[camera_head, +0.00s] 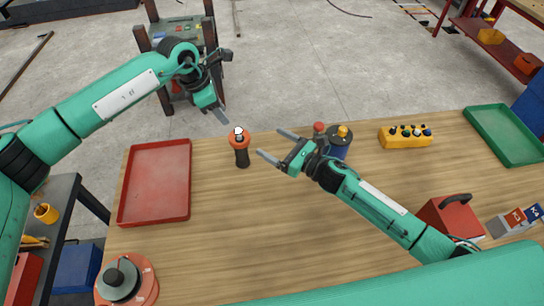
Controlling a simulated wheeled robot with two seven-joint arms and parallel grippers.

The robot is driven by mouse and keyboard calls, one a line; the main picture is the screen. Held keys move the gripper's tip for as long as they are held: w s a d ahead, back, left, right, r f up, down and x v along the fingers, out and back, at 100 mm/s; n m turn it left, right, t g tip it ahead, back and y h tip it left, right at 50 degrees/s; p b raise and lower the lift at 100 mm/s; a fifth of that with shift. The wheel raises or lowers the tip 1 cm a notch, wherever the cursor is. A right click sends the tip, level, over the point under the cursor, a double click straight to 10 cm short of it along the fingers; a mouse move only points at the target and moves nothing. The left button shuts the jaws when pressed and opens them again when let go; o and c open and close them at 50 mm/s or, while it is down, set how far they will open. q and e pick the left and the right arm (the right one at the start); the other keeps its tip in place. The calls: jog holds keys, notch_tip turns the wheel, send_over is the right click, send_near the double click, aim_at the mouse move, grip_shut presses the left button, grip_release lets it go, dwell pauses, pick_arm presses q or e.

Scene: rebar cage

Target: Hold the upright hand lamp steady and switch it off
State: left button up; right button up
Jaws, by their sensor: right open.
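The hand lamp (241,147) stands upright near the far edge of the wooden table, with a dark handle, an orange-red head and a white top. My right gripper (270,144) is open and empty just right of the lamp, its two fingers pointing left towards it and apart from it. My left gripper (222,114) hangs up and left of the lamp, beyond the table's far edge in the picture. One finger points down; I cannot tell how far its jaws are apart. The lamp's switch is too small to make out.
A red tray (124,190) lies at the left. A blue can with a yellow top (341,146) and a red knob (319,127) stand behind my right gripper. A yellow button box (405,137) and a green tray (497,142) are further right. The table's middle is clear.

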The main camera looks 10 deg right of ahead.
aim_at(235, 138)
notch_tip(235, 138, down, 4)
jog(key=s+a, duration=0.2)
jog(key=shift+n+g, duration=0.3)
jog(key=shift+n, duration=0.1)
jog(key=x, duration=1.3)
jog(key=shift+w, duration=0.5)
jog(key=c, duration=1.2)
pick_arm(q)
grip_shut()
pick_arm(e)
jog(key=shift+c, duration=0.3)
